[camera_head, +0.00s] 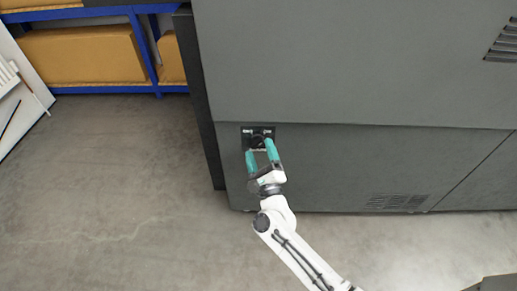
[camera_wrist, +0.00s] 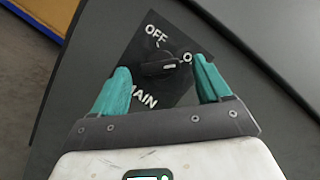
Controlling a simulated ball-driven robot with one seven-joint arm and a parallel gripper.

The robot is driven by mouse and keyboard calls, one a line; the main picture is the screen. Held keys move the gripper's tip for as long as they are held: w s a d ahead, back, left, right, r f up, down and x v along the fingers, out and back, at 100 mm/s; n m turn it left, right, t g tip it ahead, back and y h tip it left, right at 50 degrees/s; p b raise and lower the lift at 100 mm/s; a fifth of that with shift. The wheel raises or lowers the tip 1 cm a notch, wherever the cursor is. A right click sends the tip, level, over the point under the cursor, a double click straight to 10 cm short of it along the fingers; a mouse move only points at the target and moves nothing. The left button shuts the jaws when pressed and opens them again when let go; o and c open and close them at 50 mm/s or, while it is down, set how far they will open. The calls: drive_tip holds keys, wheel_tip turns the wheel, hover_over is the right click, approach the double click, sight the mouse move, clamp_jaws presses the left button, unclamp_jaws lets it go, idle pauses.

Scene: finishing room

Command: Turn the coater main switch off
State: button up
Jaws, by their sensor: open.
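The coater (camera_head: 350,60) is a large dark grey cabinet. Its main switch is a black rotary knob (camera_wrist: 160,66) on a black plate (camera_wrist: 135,52) with white lettering "OFF", "MAIN" and a partly hidden word at right that starts with "O". The knob's bar lies roughly sideways in the wrist view, with a pale mark at its right end toward the partly hidden word. In the head view the knob (camera_head: 258,142) sits low on the cabinet's front. My gripper (camera_head: 258,154) is open in front of it, its teal fingers (camera_wrist: 160,80) on either side; contact cannot be told.
Blue shelving (camera_head: 150,50) with yellow-brown boxes (camera_head: 85,54) stands at the upper left. A white panel-like object (camera_head: 22,100) is at the left edge. The grey concrete floor (camera_head: 110,190) is clear at left. Vents (camera_head: 397,201) are low on the cabinet.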

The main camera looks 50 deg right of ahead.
drive_tip(key=shift+x, duration=0.95)
drive_tip(key=c, duration=1)
